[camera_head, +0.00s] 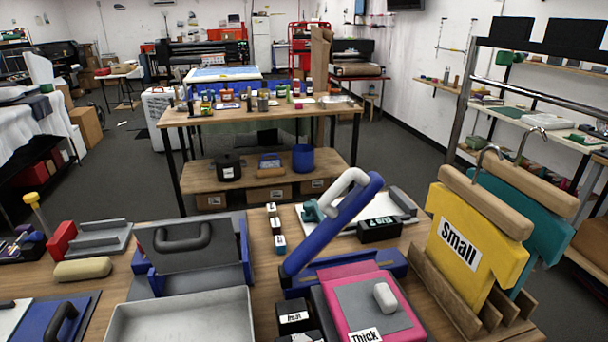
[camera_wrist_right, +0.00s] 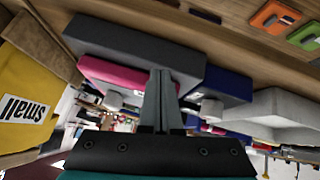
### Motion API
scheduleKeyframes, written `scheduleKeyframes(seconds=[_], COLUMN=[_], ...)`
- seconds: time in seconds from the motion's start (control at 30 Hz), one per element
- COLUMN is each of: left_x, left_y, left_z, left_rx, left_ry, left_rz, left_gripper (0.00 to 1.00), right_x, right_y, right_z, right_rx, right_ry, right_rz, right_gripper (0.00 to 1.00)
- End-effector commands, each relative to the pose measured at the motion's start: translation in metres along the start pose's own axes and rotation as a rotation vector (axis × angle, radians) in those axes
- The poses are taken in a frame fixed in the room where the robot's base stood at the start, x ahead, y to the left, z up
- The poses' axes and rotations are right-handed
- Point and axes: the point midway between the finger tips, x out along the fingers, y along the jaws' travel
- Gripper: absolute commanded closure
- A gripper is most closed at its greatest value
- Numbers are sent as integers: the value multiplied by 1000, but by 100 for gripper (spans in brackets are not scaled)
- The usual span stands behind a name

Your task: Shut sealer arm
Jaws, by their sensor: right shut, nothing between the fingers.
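The sealer arm (camera_head: 333,228) is a blue bar that stands tilted up in the head view. A pale grey handle (camera_head: 345,190) is on its upper part. Its lower left end meets the blue sealer base (camera_head: 392,263), which lies behind a pink piece marked "Thick" (camera_head: 343,313). The arm is raised well clear of the base. My right gripper (camera_wrist_right: 160,80) shows in the right wrist view, shut and empty, with its fingers together. It is outside the head view, so its distance to the sealer arm is unclear. My left gripper is in neither view.
A yellow shirt-shaped piece marked "Small" (camera_head: 467,250) stands right of the sealer in a wooden rack (camera_head: 445,295). A black labelled block (camera_head: 379,231) stands behind the sealer.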

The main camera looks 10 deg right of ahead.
Motion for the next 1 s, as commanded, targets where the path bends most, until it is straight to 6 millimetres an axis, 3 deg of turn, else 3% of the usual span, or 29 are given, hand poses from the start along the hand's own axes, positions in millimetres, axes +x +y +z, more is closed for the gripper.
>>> scheduleKeyframes(seconds=[0.03,0.27,0.43,0.7,0.83,1.0], left_x=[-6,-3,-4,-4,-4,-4], left_y=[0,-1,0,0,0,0], left_z=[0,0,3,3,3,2], left_rx=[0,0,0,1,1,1], left_ry=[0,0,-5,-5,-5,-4], left_rz=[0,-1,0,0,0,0], left_gripper=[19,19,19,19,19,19], right_x=[-12,0,0,-26,-44,-60], right_y=[10,38,60,79,78,72], right_z=[-21,-75,-129,-212,-237,-251], right_rx=[-8,-73,-162,-385,-503,-613], right_ry=[55,289,523,952,1127,1273], right_rz=[22,108,178,248,251,233], right_gripper=[100,100,100,100,100,100])
